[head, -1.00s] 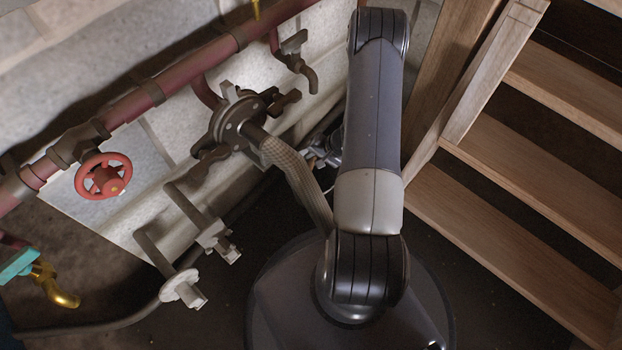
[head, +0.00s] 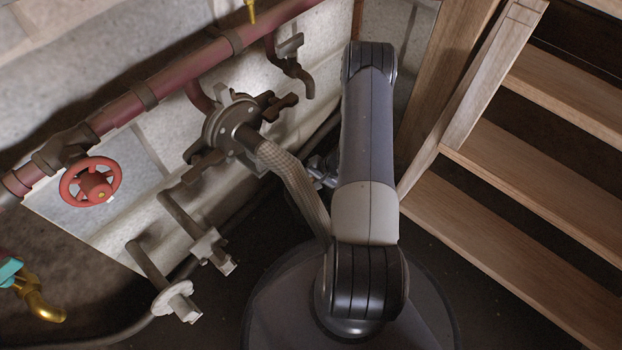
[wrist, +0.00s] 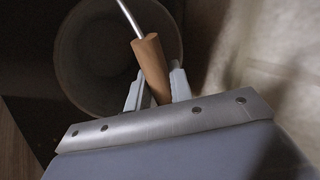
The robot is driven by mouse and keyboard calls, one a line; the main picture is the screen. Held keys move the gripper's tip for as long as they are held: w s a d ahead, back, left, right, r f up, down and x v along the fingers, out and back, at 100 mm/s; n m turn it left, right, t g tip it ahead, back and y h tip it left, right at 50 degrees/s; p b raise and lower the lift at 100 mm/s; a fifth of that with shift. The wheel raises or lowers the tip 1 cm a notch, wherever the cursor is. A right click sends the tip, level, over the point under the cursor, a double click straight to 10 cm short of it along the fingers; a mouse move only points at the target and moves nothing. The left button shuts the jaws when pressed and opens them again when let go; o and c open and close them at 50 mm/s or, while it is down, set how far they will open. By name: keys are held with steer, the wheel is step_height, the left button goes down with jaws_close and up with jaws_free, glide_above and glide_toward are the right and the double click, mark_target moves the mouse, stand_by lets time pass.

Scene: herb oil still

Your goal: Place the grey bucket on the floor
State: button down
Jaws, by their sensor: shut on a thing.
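The grey bucket (wrist: 70,60) shows in the wrist view at the top left, seen from above into its round open mouth. Its handle has a thin metal wire and a wooden grip (wrist: 150,62). My gripper (wrist: 157,84) is shut on this wooden grip, with a pale finger on each side. The bucket hangs below and beyond the fingers; I cannot tell its height above the floor. In the head view my arm hides the bucket and most of the gripper.
Wooden stairs (head: 520,190) stand close on the right. A wall on the left carries a red pipe (head: 190,70), a red handwheel (head: 90,182), a flanged valve (head: 225,130) and projecting brackets (head: 178,300). Dark floor (head: 480,310) shows between wall and stairs.

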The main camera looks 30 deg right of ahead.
steer(key=c, duration=1.3)
jaws_free()
steer(key=shift+o, duration=0.2)
steer(key=shift+r, duration=0.1)
steer(key=shift+r+p, duration=0.2)
steer(key=shift+p, duration=0.3)
steer(key=p+v, duration=0.3)
steer(key=v, duration=0.8)
steer(key=shift+s+d+r, duration=0.15)
steer(key=shift+s+r, duration=0.1)
steer(key=shift+r, duration=0.05)
